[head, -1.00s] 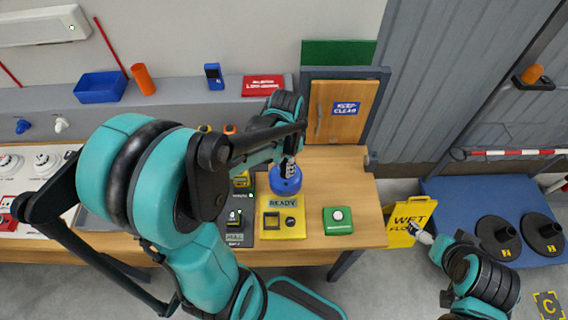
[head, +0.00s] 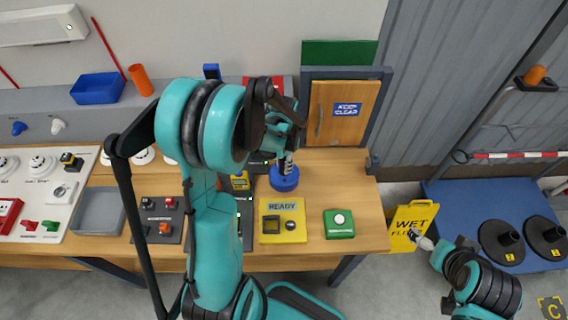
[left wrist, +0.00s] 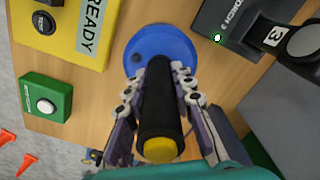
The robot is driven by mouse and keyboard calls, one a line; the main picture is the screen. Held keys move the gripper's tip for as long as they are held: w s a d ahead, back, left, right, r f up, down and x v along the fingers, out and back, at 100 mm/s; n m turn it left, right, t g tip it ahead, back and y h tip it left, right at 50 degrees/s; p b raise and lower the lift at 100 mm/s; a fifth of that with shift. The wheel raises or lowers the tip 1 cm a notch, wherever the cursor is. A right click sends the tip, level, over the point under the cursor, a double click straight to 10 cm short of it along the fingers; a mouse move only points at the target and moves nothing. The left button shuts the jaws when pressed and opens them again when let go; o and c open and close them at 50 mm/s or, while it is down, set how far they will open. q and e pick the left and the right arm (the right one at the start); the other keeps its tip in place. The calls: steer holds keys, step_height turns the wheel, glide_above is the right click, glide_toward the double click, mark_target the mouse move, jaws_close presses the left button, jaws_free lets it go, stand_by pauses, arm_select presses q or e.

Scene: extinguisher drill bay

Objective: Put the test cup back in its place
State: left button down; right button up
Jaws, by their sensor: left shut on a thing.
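A round blue piece (head: 285,180), which I take to be the test cup, is at the wooden table, behind the yellow READY box (head: 283,220). In the left wrist view the blue piece (left wrist: 160,47) lies behind a black handle with a yellow end (left wrist: 159,110), which seems to rise from it; their joint is hidden. My left gripper (head: 287,163) is shut on this handle, its fingers (left wrist: 159,95) on either side. I cannot tell whether the blue piece touches the table. My right gripper (head: 418,237) is beside the yellow wet-floor sign (head: 408,226), its fingers too small to read.
A green box with a white button (head: 339,224) stands right of the READY box. Dark panels (head: 157,219) and a grey tray (head: 97,210) are on the left. A wooden KEEP CLEAR door (head: 342,112) stands behind. Bare tabletop lies right of the blue piece.

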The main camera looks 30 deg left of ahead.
arm_select(q)
steer(key=shift+f, duration=0.1)
steer(key=c, duration=1.3)
jaws_free()
steer(key=shift+r, duration=0.45)
step_height(320, 180, up, 11)
steer(key=p, duration=0.2)
steer(key=shift+d+r+p, duration=0.1)
steer(key=shift+r+p, duration=0.1)
steer(key=shift+p, duration=0.1)
steer(key=s+d+r+n+t, duration=0.1)
steer(key=s+d+r+t, duration=0.1)
steer(key=s+d, duration=0.1)
steer(key=s+d+r+n+t, duration=0.2)
steer(key=s+d, duration=0.2)
steer(key=s+d+r+n+t, duration=0.1)
steer(key=s+d+r+t, duration=0.1)
steer(key=s+d+t, duration=0.1)
steer(key=shift+s+d+r, duration=0.15)
steer(key=shift+s+d, duration=0.1)
steer(key=shift+s, duration=0.25)
